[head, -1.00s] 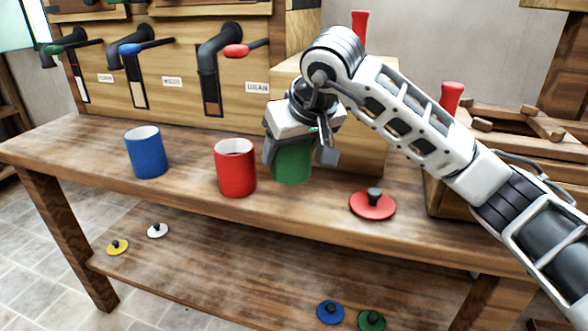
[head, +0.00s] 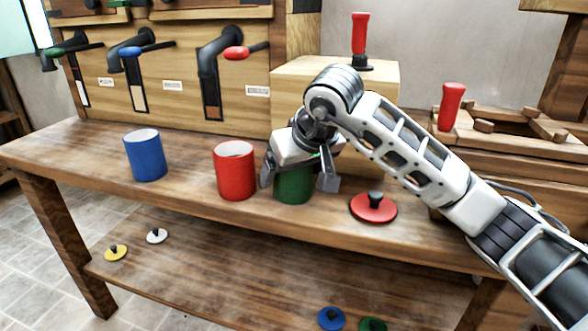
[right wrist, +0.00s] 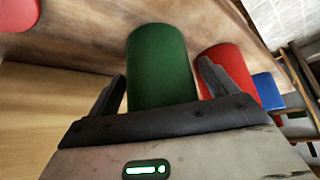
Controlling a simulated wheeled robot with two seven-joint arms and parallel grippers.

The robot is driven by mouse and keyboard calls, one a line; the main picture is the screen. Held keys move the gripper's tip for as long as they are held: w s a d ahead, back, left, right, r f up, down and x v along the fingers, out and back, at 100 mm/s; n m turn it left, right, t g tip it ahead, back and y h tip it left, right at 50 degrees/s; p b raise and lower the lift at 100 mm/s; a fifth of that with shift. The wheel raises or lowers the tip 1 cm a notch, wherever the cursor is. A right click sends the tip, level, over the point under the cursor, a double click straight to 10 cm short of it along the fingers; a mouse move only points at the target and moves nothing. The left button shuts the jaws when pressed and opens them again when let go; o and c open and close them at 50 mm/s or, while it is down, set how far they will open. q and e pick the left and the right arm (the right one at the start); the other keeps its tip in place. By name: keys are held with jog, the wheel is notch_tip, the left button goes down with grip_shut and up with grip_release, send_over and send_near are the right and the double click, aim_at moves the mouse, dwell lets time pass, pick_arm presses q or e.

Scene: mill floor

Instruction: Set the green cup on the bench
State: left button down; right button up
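The green cup (head: 294,187) stands upright on the wooden bench (head: 190,190), just right of the red cup (head: 235,172). My right gripper (head: 298,182) is around the green cup from above. Its fingers are spread and hide the cup's top. In the right wrist view the green cup (right wrist: 162,65) sits between the two fingertips (right wrist: 160,78), with a visible gap on each side. My left gripper is in neither view.
A blue cup (head: 145,156) stands left of the red cup. A red lid (head: 373,207) lies right of the green cup. A wooden block (head: 350,95) stands behind. Taps (head: 207,75) hang at the back. Several lids lie on the lower shelf (head: 200,270).

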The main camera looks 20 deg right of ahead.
jog(key=shift+r, duration=0.15)
jog(key=shift+s+r, duration=0.1)
jog(key=shift+r, duration=0.2)
pick_arm(q)
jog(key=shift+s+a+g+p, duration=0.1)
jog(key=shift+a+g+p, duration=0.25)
jog(key=shift+p, duration=0.7)
pick_arm(e)
jog(key=v, duration=1.1)
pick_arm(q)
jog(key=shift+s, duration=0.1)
pick_arm(e)
jog(key=shift+s+r, duration=0.1)
jog(key=shift+s, duration=0.05)
